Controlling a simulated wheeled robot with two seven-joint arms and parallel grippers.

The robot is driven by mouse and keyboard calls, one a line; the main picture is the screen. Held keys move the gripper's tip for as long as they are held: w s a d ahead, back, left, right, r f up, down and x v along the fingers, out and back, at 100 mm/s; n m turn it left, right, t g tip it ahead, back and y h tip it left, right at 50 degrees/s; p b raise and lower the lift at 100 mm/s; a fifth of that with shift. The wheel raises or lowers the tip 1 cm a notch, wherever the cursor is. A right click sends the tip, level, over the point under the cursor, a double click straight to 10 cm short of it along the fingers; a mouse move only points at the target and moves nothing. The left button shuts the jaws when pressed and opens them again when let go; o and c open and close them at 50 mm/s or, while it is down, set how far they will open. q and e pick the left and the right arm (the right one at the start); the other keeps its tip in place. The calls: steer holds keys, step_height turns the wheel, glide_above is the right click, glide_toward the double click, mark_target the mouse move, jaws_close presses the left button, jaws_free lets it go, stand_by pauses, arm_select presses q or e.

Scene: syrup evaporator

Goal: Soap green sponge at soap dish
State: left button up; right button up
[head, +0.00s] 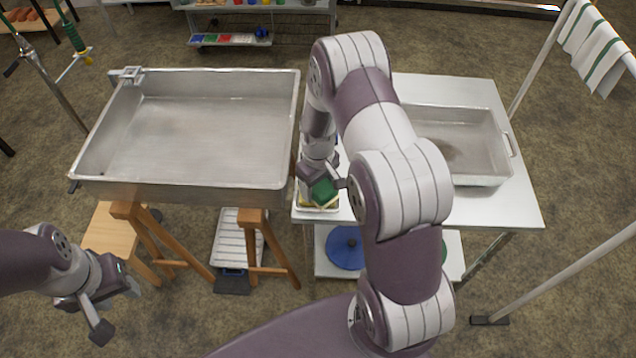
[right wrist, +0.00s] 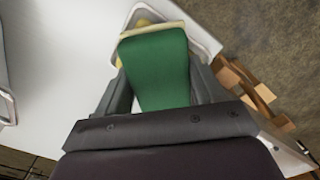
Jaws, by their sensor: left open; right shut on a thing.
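The green sponge (head: 323,191) is held between the fingers of my right gripper (head: 322,181) at the front left corner of the white table. It fills the middle of the right wrist view (right wrist: 157,70). The soap dish (head: 306,208), a small pale tray with something yellow in it, lies right below the sponge. Its rim shows behind the sponge in the right wrist view (right wrist: 207,40). The sponge hides most of the dish, and I cannot tell whether it touches what lies inside. My left gripper (head: 118,305) is open and empty at the lower left, away from the table.
A large metal pan (head: 190,140) on wooden legs stands left of the white table (head: 520,205). A smaller metal pan (head: 455,150) sits on the table's right side. A wooden stool (head: 115,240) is below the large pan. Striped towels (head: 597,45) hang at the upper right.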

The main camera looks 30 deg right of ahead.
step_height(320, 180, up, 7)
steer(key=p, duration=0.5)
steer(key=shift+p, duration=0.35)
